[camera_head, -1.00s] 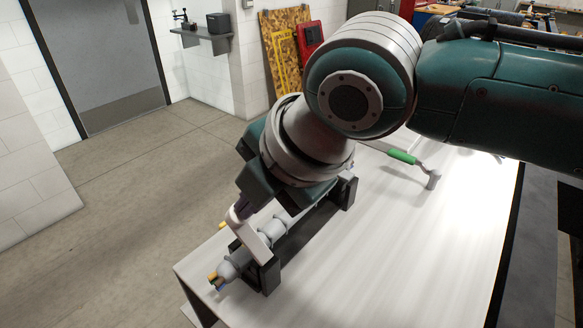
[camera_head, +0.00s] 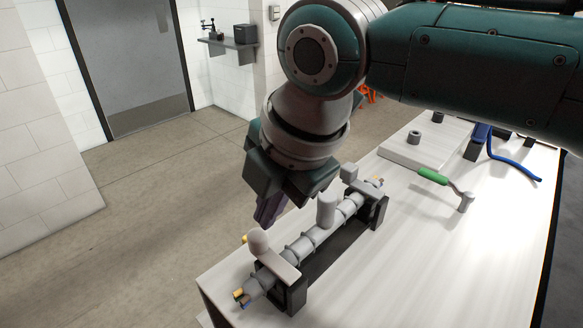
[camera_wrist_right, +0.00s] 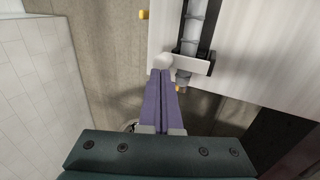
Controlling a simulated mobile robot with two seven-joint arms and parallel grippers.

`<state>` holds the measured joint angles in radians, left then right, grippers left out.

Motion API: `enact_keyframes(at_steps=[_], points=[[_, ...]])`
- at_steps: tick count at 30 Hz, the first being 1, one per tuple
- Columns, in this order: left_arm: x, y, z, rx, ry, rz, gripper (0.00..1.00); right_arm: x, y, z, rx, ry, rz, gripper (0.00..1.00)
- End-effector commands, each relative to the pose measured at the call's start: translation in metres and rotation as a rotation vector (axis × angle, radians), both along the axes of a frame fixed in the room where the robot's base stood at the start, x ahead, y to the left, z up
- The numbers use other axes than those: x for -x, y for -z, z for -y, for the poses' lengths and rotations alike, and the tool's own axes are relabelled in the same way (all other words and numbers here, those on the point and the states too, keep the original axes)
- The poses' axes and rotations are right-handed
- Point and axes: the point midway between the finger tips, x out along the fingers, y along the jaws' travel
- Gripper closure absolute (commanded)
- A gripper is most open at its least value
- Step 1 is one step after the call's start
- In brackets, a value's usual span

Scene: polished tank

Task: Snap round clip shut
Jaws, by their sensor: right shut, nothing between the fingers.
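The round clip (camera_head: 277,256) is a pale bar with a rounded knob, at the near end of a grey jointed tube (camera_head: 304,244). Its bar lies across the tube over a dark support block (camera_head: 291,294). It also shows in the right wrist view (camera_wrist_right: 191,65), with the knob just beyond the fingertips. My right gripper (camera_head: 266,217) is above and behind the knob in the head view, its purple fingers (camera_wrist_right: 160,74) shut and empty. I cannot tell from the pictures whether the bar is fully latched. My left gripper is out of view.
The table's right front is clear.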

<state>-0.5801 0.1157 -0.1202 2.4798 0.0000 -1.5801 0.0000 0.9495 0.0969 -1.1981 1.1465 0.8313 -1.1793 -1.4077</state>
Motion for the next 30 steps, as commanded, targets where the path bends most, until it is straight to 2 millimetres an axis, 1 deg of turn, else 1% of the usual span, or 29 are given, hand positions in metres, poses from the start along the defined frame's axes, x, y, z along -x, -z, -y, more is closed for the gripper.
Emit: enact_keyframes(at_steps=[1, 7, 10, 14, 17, 18, 21, 24, 27, 30], points=[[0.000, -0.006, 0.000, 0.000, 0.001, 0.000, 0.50, 0.000, -0.006, 0.000, 0.000, 0.000, 0.000, 1.00], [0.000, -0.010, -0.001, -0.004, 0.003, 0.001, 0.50, 0.000, -0.010, 0.000, 0.000, 0.000, 0.000, 1.00], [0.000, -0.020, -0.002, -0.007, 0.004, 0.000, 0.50, 0.001, -0.019, -0.001, 0.000, 0.000, 0.000, 1.00], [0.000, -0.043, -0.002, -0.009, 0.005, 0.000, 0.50, 0.004, -0.041, -0.003, 0.000, 0.003, 0.000, 1.00], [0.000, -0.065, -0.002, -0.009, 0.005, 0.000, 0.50, 0.007, -0.061, -0.005, -0.001, 0.008, -0.001, 1.00], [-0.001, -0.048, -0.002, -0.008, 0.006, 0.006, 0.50, 0.005, -0.060, -0.005, -0.004, 0.006, 0.006, 1.00], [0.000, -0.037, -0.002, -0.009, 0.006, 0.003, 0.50, 0.004, -0.084, -0.005, -0.003, 0.006, 0.007, 1.00], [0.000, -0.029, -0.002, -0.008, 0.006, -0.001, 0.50, 0.005, -0.107, -0.004, -0.002, 0.006, 0.006, 1.00], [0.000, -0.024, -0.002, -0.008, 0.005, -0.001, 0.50, 0.005, -0.125, -0.004, -0.001, 0.006, 0.005, 1.00], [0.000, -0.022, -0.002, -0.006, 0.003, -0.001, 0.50, 0.005, -0.137, -0.004, -0.001, 0.008, 0.004, 1.00]])
